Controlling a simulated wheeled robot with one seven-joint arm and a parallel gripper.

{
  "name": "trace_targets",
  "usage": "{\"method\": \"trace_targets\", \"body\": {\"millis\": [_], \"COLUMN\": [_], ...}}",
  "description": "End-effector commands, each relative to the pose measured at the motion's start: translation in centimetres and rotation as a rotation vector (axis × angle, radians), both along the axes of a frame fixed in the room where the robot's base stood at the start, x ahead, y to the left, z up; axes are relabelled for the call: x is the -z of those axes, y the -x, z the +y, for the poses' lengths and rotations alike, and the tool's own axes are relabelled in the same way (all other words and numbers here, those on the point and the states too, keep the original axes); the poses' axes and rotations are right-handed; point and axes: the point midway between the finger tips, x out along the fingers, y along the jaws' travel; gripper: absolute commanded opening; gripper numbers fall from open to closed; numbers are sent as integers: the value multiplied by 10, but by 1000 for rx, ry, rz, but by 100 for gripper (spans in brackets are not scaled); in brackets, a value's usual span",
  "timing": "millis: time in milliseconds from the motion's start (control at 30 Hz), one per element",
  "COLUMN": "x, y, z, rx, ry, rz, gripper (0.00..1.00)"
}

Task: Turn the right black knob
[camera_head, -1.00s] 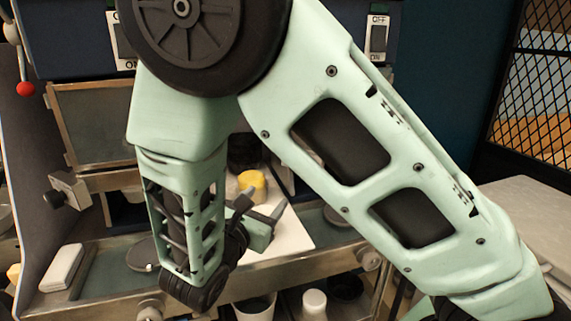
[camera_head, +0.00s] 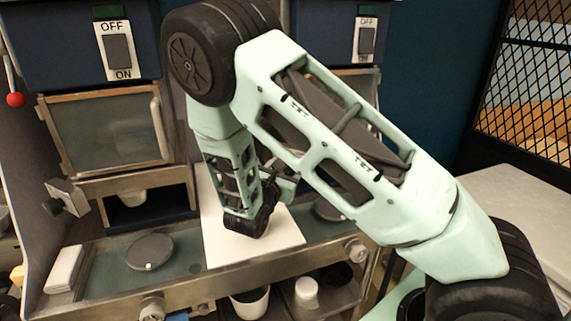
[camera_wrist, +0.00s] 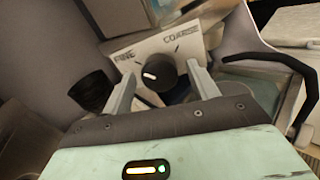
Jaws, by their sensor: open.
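A round black knob (camera_wrist: 160,75) with a white pointer mark sits on a pale panel (camera_wrist: 143,52) labelled FINE and COARSE in the wrist view. Its pointer leans toward the FINE side. My gripper (camera_wrist: 160,70) is open, with one finger to the left of the knob and one to the right. The knob looks to lie between or just beyond the fingertips; I cannot tell whether they touch it. In the head view my arm covers the knob and its panel, and my gripper (camera_head: 283,182) is mostly hidden behind my wrist.
Two dark blue machines with OFF/ON switches (camera_head: 118,50) (camera_head: 366,40) stand at the back. A red-ball lever (camera_head: 15,99) is at left.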

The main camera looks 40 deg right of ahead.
Motion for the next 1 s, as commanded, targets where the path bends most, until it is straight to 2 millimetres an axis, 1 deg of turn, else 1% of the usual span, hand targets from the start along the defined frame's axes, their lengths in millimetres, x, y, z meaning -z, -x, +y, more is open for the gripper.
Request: {"method": "trace_targets", "body": {"millis": [100,333,367,400,500,767,1000], "x": [0,1,1,1,1,2,6], "y": [-2,-2,-2,-2,-2,-2,-2], "z": [-3,-3,-3,-3,-3,-3,-3], "rx": [0,0,0,0,0,1,1], "ry": [-1,-1,-1,-1,-1,-8,-54], "rz": [0,1,1,1,1,-12,-94], "gripper": [59,59,51,40,15,16,16]}}
